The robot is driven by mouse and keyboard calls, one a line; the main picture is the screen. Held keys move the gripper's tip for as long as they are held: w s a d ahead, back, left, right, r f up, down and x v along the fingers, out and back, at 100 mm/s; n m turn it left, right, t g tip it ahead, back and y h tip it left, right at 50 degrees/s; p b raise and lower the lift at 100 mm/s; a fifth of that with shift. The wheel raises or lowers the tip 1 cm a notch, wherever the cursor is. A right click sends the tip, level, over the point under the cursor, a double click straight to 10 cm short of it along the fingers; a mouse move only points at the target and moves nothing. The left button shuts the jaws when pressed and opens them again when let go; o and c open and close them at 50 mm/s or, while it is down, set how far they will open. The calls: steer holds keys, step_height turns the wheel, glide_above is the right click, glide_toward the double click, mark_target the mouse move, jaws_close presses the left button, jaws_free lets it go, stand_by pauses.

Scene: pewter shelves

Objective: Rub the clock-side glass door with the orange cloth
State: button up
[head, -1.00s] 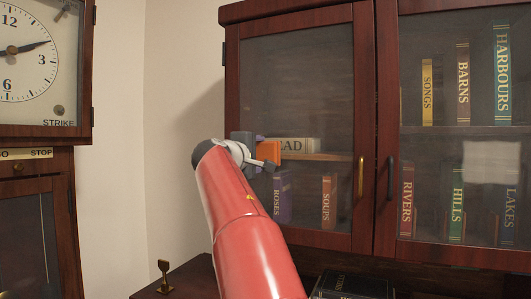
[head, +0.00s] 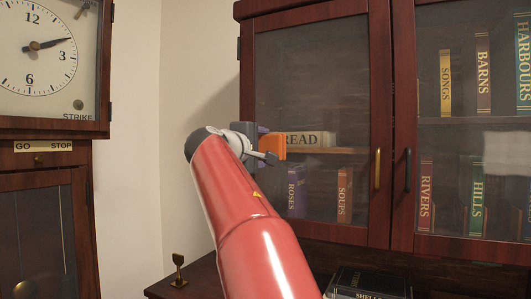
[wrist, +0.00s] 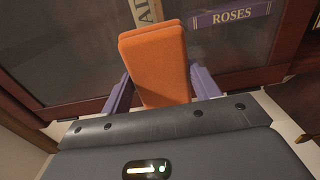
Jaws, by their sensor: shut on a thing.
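The clock-side glass door (head: 310,85) is the left door of the dark wooden bookcase. It is shut and has a brass handle (head: 378,168) on its right side. My gripper (head: 258,146) is in front of the left part of this door, near the height of the inner shelf. It is shut on the orange cloth (head: 272,146), a folded pad that also shows between the purple fingers in the wrist view (wrist: 155,65). The cloth faces the glass closely; I cannot tell whether it touches. The clock (head: 47,55) hangs at the left.
The right glass door (head: 455,100) has a dark handle (head: 408,170) and a pale patch. Books stand behind both doors. Below, a dark ledge holds a small brass item (head: 178,270) and dark books (head: 370,281). Bare wall lies between clock and bookcase.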

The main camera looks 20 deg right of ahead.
steer(key=shift+s+a, duration=0.2)
steer(key=shift+b+v, duration=0.5)
steer(key=shift+v, duration=0.95)
